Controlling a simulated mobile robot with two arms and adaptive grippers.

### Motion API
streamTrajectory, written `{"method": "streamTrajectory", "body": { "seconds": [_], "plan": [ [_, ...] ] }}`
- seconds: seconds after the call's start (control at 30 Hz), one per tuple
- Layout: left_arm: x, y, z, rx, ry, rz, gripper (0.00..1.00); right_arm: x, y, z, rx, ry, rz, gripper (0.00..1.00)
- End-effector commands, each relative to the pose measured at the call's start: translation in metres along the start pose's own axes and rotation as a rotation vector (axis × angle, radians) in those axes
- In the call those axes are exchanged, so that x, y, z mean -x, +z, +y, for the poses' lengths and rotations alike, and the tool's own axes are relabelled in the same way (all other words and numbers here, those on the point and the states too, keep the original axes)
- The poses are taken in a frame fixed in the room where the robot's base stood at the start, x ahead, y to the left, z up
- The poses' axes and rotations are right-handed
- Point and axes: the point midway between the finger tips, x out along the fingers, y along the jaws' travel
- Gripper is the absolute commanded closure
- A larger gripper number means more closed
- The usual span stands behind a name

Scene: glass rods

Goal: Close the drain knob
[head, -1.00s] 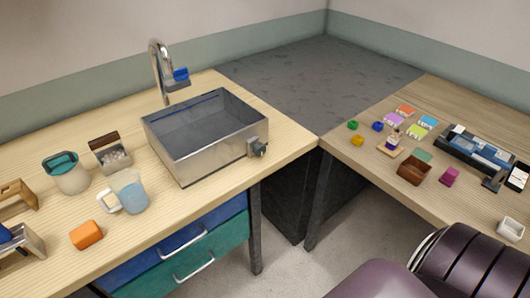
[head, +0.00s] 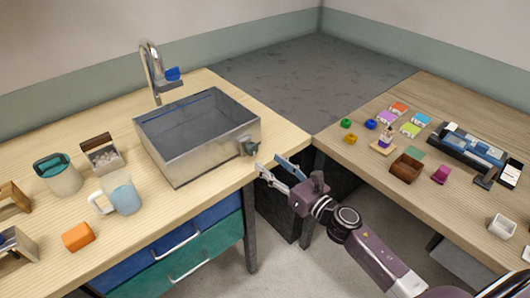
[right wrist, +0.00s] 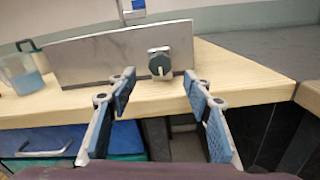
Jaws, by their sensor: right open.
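The drain knob (head: 249,147) is a small dark grey knob on the front right of the metal sink basin (head: 190,165). In the right wrist view the knob (right wrist: 159,64) shows face on, with a pale upright bar on its front. My right gripper (head: 269,166) is open and empty, just below and to the right of the knob, apart from it. In the right wrist view its two fingers (right wrist: 158,82) are spread, with the knob beyond and between them. My left gripper is not in view.
A faucet with a blue handle (head: 172,74) stands behind the basin. A pitcher (head: 124,194), a lidded jar (head: 60,175) and an orange block (head: 78,237) are on the left. Small coloured blocks and a brown box (head: 406,168) lie on the right table.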

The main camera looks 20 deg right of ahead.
Motion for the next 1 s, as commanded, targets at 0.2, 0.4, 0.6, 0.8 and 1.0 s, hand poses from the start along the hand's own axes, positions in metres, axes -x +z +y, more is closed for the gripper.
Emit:
{"method": "streamTrajectory", "body": {
  "seconds": [0.2,0.4,0.6,0.8,1.0],
  "plan": [
    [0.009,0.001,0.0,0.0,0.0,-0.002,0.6,-0.035,0.002,-0.001,-0.008,-0.002,-0.001,0.54],
    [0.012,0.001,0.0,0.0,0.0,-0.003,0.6,-0.061,0.0,-0.001,-0.009,-0.004,0.0,0.54],
    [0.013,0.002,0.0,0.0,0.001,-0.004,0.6,-0.07,-0.001,-0.001,-0.009,-0.003,0.001,0.54],
    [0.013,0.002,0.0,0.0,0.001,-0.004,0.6,-0.07,-0.001,-0.001,-0.01,-0.003,0.002,0.54],
    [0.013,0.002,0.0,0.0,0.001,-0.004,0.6,-0.07,-0.001,-0.001,-0.01,-0.003,0.002,0.75]
  ]
}}
